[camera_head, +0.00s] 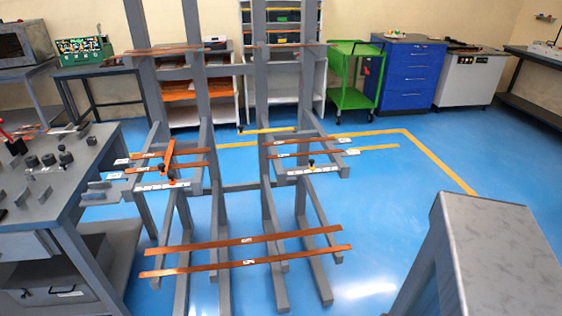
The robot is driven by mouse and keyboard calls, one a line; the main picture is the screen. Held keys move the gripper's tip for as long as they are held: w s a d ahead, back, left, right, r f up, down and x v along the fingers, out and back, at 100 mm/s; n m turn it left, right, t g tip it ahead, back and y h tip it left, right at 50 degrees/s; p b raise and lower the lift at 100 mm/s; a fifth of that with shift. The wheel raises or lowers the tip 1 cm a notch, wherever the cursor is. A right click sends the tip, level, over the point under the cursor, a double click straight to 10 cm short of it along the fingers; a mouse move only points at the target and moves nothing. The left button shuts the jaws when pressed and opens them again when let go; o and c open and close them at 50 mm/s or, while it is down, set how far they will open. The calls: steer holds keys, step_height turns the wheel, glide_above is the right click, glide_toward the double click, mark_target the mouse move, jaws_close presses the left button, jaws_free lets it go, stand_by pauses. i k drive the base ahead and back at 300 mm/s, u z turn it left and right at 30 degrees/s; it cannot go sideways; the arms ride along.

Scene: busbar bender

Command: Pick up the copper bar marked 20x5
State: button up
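Several copper bars with small white labels lie on a grey rack in the head view. Two long copper bars, the rear one (200,245) and the front one (200,268), lie side by side across the lowest arms. On the middle tier, shorter copper bars lie on the left (190,153) and on the right (290,141). More thin bars (165,51) lie on the top tier. The labels are too small to read, so I cannot tell which bar is marked 20x5. My gripper is not in view.
The grey rack (192,110) has arms jutting forward. A workbench (40,205) with metal fittings stands at the left. A grey block-like surface (495,235) fills the lower right. A green cart (352,98) and blue cabinet (408,80) stand behind. Blue floor (380,200) right of the rack is clear.

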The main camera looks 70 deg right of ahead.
mark_target(306, 154)
steer(key=z, duration=0.75)
steer(key=k, duration=0.15)
steer(key=u, duration=1.9)
steer(key=k, duration=2.4)
steer(key=z, duration=0.25)
